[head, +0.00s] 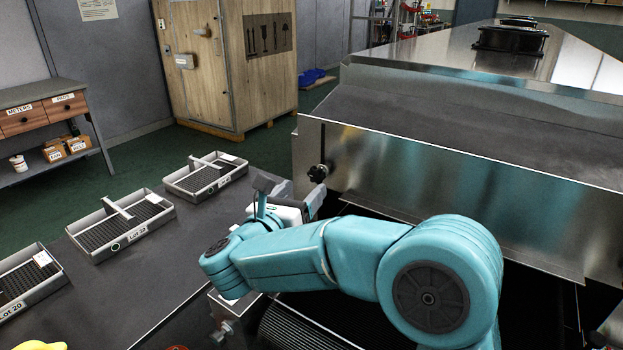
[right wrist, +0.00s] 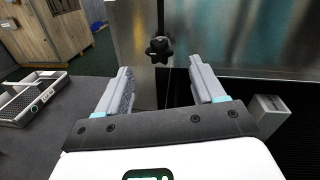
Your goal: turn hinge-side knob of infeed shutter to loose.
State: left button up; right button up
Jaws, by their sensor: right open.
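The infeed shutter (head: 430,185) is a wide steel panel across the dryer's near end, on the right in the head view. A black star-shaped knob (head: 318,172) sits at its left end. In the right wrist view the knob (right wrist: 158,48) is just beyond the fingertips, between them from side to side. My right gripper (head: 300,196) is open and empty. Its two fingers show in the right wrist view (right wrist: 160,75), pointing toward the knob, with a gap before it. Whether the knob is tight or loose cannot be told. My left gripper is not in view.
Several grey mesh trays (head: 120,226) lie on the dark table left of my right arm. A dark belt (head: 300,325) runs below the arm. A steel bracket with a small fitting (head: 222,332) is at the lower front. A wooden crate (head: 235,70) stands behind.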

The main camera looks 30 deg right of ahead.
aim_at(315, 178)
jog(key=x, duration=0.4)
jog(key=shift+w+d, duration=0.2)
jog(key=shift+d, duration=0.15)
jog(key=c, duration=1)
jog(key=shift+c, duration=0.2)
